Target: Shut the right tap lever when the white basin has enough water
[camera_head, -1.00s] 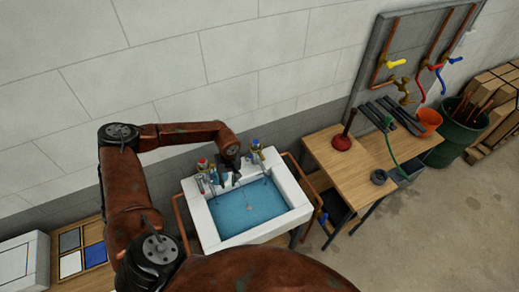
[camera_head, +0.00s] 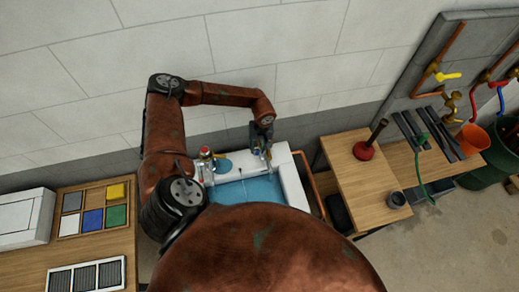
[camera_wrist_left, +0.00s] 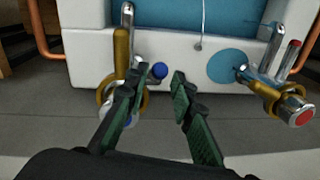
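The white basin (camera_head: 290,181) stands against the wall and holds blue water (camera_head: 262,190); my arm and body hide its front. The left tap (camera_head: 206,155) has a red cap and also shows at the right of the wrist view (camera_wrist_left: 285,103). The right tap (camera_wrist_left: 122,50) has a brass body and a chrome spout; a blue knob (camera_wrist_left: 159,71) shows beside it. My left gripper (camera_head: 261,146) is at the right tap. In the wrist view its fingers (camera_wrist_left: 155,88) are apart, with the blue knob beyond the gap. I cannot tell whether water is running. My right gripper is not in view.
A wooden bench (camera_head: 345,185) with a red plunger (camera_head: 364,150) stands right of the basin. A table at left holds a tray of coloured squares (camera_head: 95,210). Copper pipes (camera_wrist_left: 43,35) flank the basin. A blue disc (camera_wrist_left: 227,66) lies on its back ledge.

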